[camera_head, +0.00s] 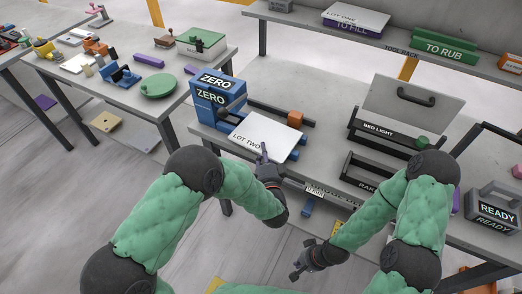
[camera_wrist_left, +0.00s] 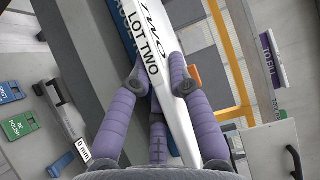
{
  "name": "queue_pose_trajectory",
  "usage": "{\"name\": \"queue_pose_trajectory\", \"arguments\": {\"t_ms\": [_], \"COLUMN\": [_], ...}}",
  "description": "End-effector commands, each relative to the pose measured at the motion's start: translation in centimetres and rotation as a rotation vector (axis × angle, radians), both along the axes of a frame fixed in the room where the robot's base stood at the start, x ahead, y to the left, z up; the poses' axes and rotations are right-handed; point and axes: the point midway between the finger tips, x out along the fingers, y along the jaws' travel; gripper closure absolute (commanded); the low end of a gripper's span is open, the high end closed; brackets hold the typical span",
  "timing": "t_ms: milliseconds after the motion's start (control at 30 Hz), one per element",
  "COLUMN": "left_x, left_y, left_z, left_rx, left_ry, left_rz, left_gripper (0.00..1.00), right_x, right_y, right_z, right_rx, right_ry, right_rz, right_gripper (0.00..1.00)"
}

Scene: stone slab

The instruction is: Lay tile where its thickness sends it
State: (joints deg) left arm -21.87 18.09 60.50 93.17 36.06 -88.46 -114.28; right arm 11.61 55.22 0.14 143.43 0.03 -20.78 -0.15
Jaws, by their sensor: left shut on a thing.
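The white tile (camera_head: 270,135), marked LOT TWO on its edge, is beside the blue ZERO block (camera_head: 213,100). My left gripper (camera_head: 264,158) is shut on its near edge. In the left wrist view the tile (camera_wrist_left: 180,125) stands between the purple fingers (camera_wrist_left: 160,82). Blue parts show at the tile's right edge; I cannot tell whether the tile touches them. My right gripper (camera_head: 303,260) is empty, in front of the bench edge, with its fingers apart. A holder marked BED LIGHT (camera_head: 378,128) stands to the right, with a lower rack (camera_head: 362,172) before it.
A READY box (camera_head: 495,208) stands at the right. A side table (camera_head: 125,93) holds several small items.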

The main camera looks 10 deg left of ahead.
Motion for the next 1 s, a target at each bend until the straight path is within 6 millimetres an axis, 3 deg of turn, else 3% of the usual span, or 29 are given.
{"name": "queue_pose_trajectory", "arguments": {"t_ms": [1000], "left_x": [-1.1], "left_y": [-3.3], "left_z": [0.3], "left_rx": [-0.001], "left_ry": [-0.004], "left_rz": [-0.001], "left_gripper": [1.0], "right_x": [0.0], "right_y": [0.0], "right_z": [0.6], "right_rx": [0.0], "right_ry": [0.0], "right_rz": [0.0], "right_gripper": [1.0]}}
